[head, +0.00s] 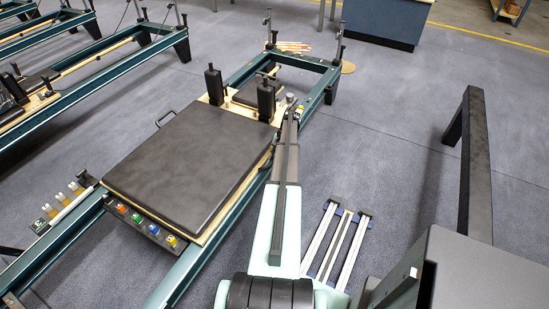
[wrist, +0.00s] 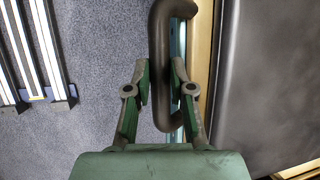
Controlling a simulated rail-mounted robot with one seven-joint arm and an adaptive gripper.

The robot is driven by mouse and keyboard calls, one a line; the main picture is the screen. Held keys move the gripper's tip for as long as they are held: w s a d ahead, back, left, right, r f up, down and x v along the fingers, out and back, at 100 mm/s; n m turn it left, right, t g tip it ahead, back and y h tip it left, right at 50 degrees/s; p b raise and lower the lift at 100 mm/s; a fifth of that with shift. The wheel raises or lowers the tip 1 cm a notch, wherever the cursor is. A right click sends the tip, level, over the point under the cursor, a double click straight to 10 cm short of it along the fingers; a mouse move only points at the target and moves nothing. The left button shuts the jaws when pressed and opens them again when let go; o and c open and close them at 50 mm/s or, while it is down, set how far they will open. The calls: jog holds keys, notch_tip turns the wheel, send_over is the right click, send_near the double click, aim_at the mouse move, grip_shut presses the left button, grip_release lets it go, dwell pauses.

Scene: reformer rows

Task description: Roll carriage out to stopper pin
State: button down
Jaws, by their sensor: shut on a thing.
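The carriage (head: 190,160) is a flat black padded board with a pale wooden edge, on the green rails (head: 175,280) of the nearest reformer. Its pad also fills the right of the wrist view (wrist: 265,70). In the wrist view my gripper (wrist: 160,82) has its green-grey fingers on both sides of a dark, rounded handle (wrist: 160,40) beside the carriage's edge, and is shut on it. In the head view my arm hides the gripper and this handle. A similar handle (head: 166,118) shows on the carriage's far-left side. I cannot make out the stopper pin.
Two black shoulder posts (head: 266,100) stand at the carriage's far end. Coloured knobs (head: 145,225) line its near end. White-and-blue rails (head: 335,245) lie on the floor to the right, near a dark beam (head: 474,160). More reformers (head: 75,75) stand at left.

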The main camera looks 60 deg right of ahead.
jog(key=c, duration=1)
grip_release()
jog(key=v, duration=1.2)
